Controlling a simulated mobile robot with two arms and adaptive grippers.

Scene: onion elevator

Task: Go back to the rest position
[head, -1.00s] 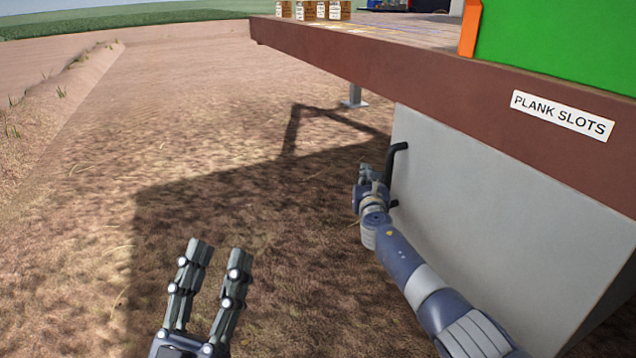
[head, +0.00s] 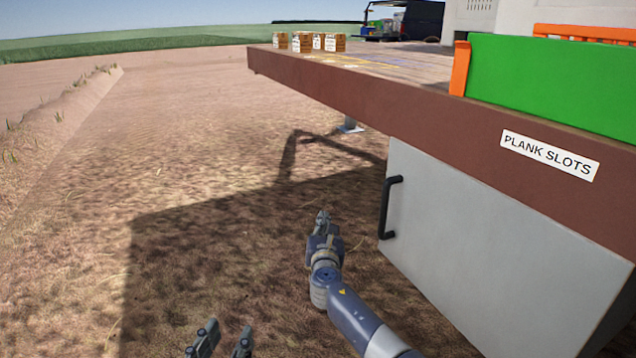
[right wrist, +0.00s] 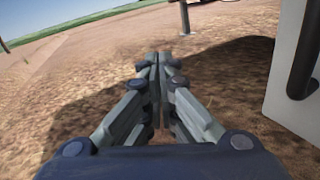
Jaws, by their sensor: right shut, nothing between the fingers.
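My right gripper (head: 322,218) is out over the bare ground, to the left of the grey cabinet door and apart from its handle. In the right wrist view its fingers (right wrist: 160,62) are together with nothing between them. My left gripper (head: 222,338) shows at the bottom edge of the head view, cut off by the frame. Its two fingers stand apart with nothing between them.
The grey door (head: 490,240) has a black handle (head: 389,207), which also shows in the right wrist view (right wrist: 306,50). A brown platform edge (head: 400,105) with a "PLANK SLOTS" label (head: 550,155) overhangs it. Small boxes (head: 308,42) stand on top. The ground at left is clear.

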